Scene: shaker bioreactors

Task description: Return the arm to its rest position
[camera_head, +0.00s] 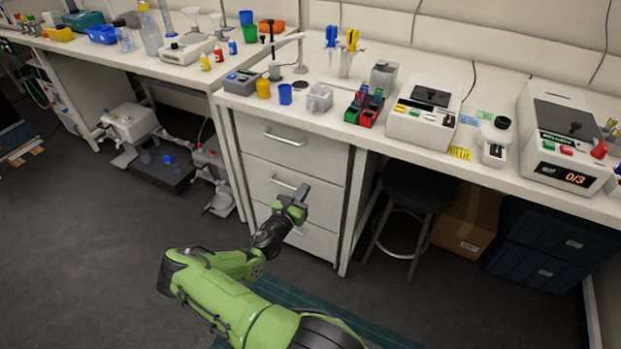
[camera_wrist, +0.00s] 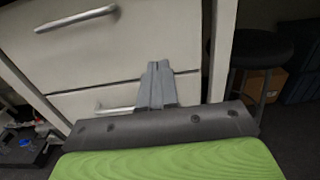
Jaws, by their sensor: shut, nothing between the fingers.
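My gripper (camera_head: 298,199) is at the end of my green arm, in front of the white drawer cabinet and below the bench top. In the wrist view my gripper (camera_wrist: 158,68) points at the cabinet's drawer fronts, its two grey fingers together with nothing between them. The arm is bent and reaches forward from the bottom of the head view. I cannot tell how far the fingertips are from the drawers.
The white drawer cabinet (camera_head: 288,150) has metal handles. The bench (camera_head: 330,118) above holds pipettes, racks and a shaker (camera_head: 566,140) reading 0/3. A black stool (camera_head: 418,190) and a cardboard box (camera_head: 468,218) stand under the bench.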

